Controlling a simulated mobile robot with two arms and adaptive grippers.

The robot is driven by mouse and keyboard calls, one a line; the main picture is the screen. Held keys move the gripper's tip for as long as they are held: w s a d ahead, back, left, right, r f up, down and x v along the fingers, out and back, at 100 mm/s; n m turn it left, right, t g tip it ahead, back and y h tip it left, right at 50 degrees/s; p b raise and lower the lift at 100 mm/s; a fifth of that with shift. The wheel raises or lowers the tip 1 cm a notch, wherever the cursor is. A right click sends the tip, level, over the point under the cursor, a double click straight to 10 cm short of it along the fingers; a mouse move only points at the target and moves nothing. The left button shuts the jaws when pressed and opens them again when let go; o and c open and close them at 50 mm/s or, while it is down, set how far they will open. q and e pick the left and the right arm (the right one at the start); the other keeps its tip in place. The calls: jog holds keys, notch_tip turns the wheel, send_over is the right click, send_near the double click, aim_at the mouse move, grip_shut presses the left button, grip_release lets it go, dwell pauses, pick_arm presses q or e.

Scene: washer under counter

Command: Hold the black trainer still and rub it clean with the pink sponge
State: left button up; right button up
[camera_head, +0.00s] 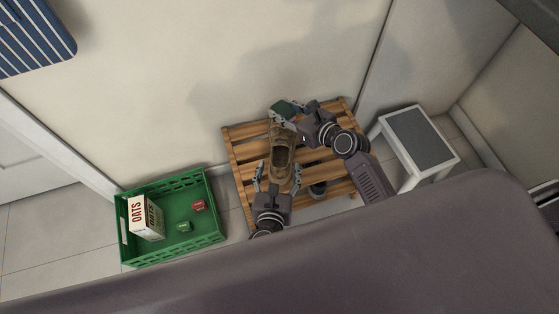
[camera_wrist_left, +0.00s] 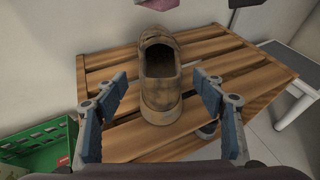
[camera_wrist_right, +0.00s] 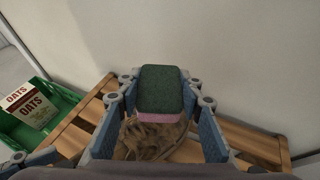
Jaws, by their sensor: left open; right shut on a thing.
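The trainer (camera_head: 282,158) looks brown and muddy rather than black. It stands upright on the slatted wooden rack (camera_head: 241,150), heel toward my left gripper. My left gripper (camera_head: 277,173) is open, its fingers on either side of the heel; the left wrist view shows gaps between them and the shoe (camera_wrist_left: 160,95). My right gripper (camera_head: 290,110) is shut on the sponge (camera_wrist_right: 160,90), which has a green top and a pink underside (camera_wrist_right: 158,117). The sponge is over the toe end; a gap shows below its pink side (camera_wrist_left: 157,4) in the left wrist view.
A green crate (camera_head: 172,252) left of the rack holds an oats box (camera_head: 146,217) and small red and green items. A dark shoe (camera_head: 318,189) shows low under the rack. A white stool with a grey top (camera_head: 418,137) stands at right. A wall is close behind.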

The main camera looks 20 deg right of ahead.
aim_at(280, 161)
pick_arm(q)
jog(key=shift+x, duration=2.05)
jog(key=shift+c, duration=0.6)
jog(key=c, duration=1.4)
